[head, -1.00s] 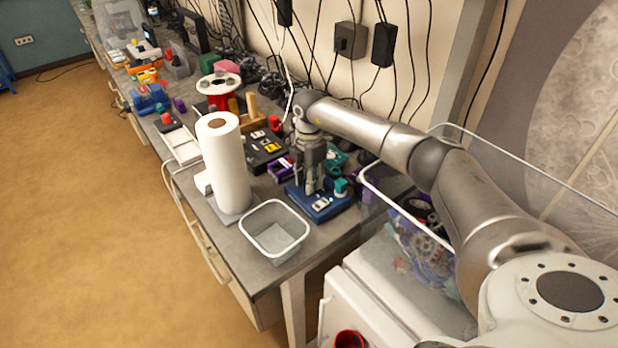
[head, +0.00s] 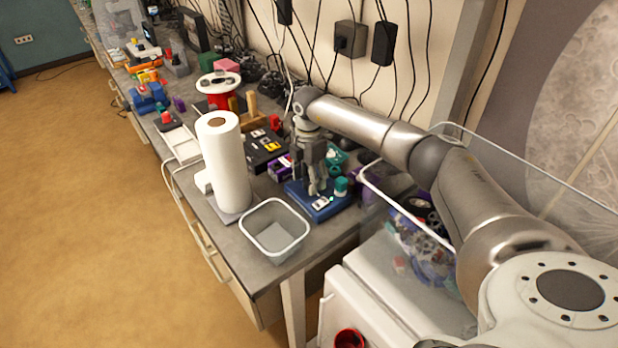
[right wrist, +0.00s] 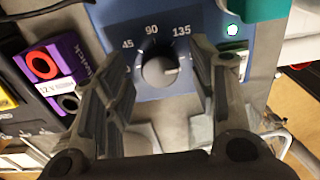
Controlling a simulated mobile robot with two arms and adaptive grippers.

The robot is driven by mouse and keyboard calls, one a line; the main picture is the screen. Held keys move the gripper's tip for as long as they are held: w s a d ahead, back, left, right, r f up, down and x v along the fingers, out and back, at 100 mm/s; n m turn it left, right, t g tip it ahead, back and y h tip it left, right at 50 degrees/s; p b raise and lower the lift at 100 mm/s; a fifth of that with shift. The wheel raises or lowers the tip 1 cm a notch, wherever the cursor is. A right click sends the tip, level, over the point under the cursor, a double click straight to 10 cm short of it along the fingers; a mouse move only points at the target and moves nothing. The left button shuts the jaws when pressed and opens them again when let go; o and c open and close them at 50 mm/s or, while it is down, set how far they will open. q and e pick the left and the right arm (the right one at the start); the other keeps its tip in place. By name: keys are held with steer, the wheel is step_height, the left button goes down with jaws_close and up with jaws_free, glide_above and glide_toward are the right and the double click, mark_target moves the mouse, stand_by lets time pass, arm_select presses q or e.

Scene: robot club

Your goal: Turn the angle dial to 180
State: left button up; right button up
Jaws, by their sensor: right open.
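The angle dial (right wrist: 160,70) is a round dark knob on a blue panel (right wrist: 138,28), with 45, 90 and 135 printed around it in the right wrist view. Its pale pointer mark faces right, past 135; any label there is hidden behind a finger. In the head view the right gripper (head: 317,188) is over the blue device (head: 328,211), which rests on the bench. My left gripper is not in view.
A clear plastic bin (head: 274,232) and a paper towel roll (head: 222,165) stand left of the blue device. A purple module (right wrist: 56,70) lies close beside the panel.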

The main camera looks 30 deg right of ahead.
step_height(320, 180, up, 12)
steer(key=shift+f, duration=0.2)
stand_by(0.6)
